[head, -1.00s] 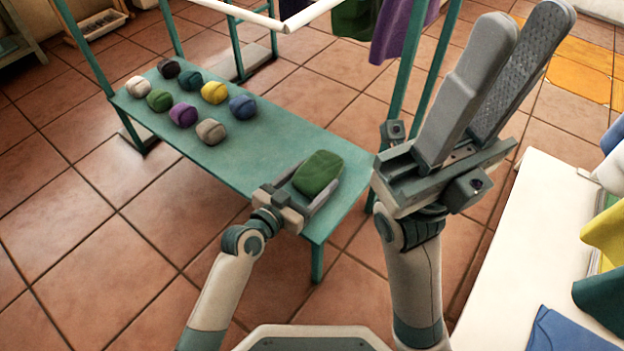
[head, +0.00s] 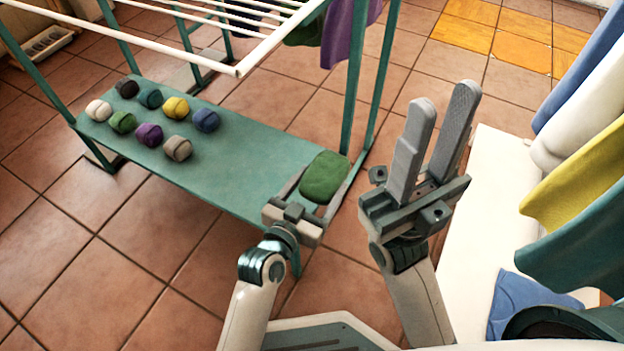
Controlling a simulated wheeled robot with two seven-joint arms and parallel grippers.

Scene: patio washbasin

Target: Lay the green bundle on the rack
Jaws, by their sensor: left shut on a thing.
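My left gripper (head: 333,172) is shut on the green bundle (head: 325,178), a rounded dark green cloth roll. In the head view the bundle overlaps the right end of the teal lower shelf (head: 240,178); I cannot tell its exact height above it. The rack has white bars (head: 258,48) at the top on teal legs, with this shelf below. My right gripper (head: 447,95) points upward to the right of the left one, its fingers apart and empty.
Several coloured bundles, including another green one (head: 122,122), sit on the shelf's left half. Purple cloth (head: 345,32) hangs from the rack. At right are a white surface (head: 478,215), hanging cloths (head: 575,195) and a blue cloth (head: 525,303). The shelf's middle is bare.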

